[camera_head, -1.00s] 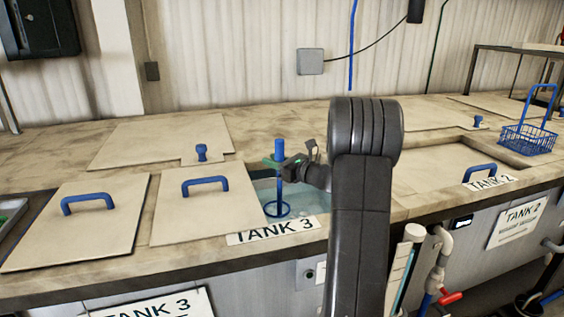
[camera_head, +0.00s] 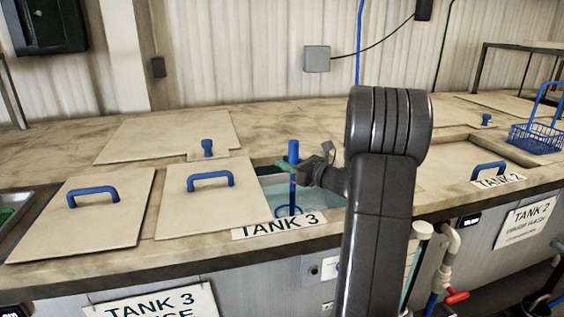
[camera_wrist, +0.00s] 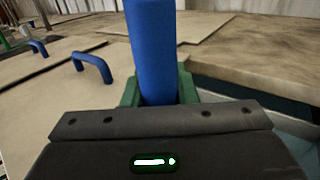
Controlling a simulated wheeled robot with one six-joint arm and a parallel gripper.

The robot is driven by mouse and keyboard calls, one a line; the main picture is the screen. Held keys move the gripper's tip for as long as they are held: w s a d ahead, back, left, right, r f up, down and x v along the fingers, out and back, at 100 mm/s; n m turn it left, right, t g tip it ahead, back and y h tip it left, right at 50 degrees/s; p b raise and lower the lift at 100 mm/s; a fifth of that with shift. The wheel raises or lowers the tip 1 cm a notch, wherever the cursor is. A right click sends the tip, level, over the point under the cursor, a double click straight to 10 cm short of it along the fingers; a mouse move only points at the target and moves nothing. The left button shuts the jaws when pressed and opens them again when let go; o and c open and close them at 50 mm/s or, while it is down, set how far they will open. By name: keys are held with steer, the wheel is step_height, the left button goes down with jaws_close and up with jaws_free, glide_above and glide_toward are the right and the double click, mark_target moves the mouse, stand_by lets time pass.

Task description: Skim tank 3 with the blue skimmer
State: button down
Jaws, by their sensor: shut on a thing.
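My gripper (camera_head: 301,170) is shut on the upright shaft of the blue skimmer (camera_head: 293,153), over the open part of tank 3 (camera_head: 270,190). The skimmer's blue ring (camera_head: 288,211) is low in the opening at the pale blue water, partly hidden by the front edge; I cannot tell how deep it sits. In the wrist view the blue shaft (camera_wrist: 152,50) stands between green finger pads (camera_wrist: 187,88). A cream lid with a blue handle (camera_head: 222,205) covers the left part of tank 3. The TANK 3 label (camera_head: 279,225) is on the front rim.
Another blue-handled lid (camera_head: 85,225) lies to the left. A flat panel with a blue knob (camera_head: 165,135) lies behind. Tank 2 (camera_head: 440,175) is at right, with a blue wire basket (camera_head: 537,138) beyond it. Pipes with a red valve (camera_head: 457,297) stand at the front.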

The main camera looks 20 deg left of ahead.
steer(key=shift+s+d, duration=0.25)
steer(key=shift+d, duration=0.25)
steer(key=shift+w+d+p, duration=1.35)
steer(key=shift+w+d, duration=2.3)
steer(key=shift+d, duration=1.2)
steer(key=s+a+b, duration=0.2)
steer(key=s+a, duration=0.6)
steer(key=s, duration=0.6)
steer(key=shift+s, duration=0.15)
steer(key=shift+a, duration=0.1)
step_height(320, 180, up, 15)
steer(key=p, duration=0.9)
steer(key=shift+p, duration=0.4)
steer(key=shift+r, duration=0.1)
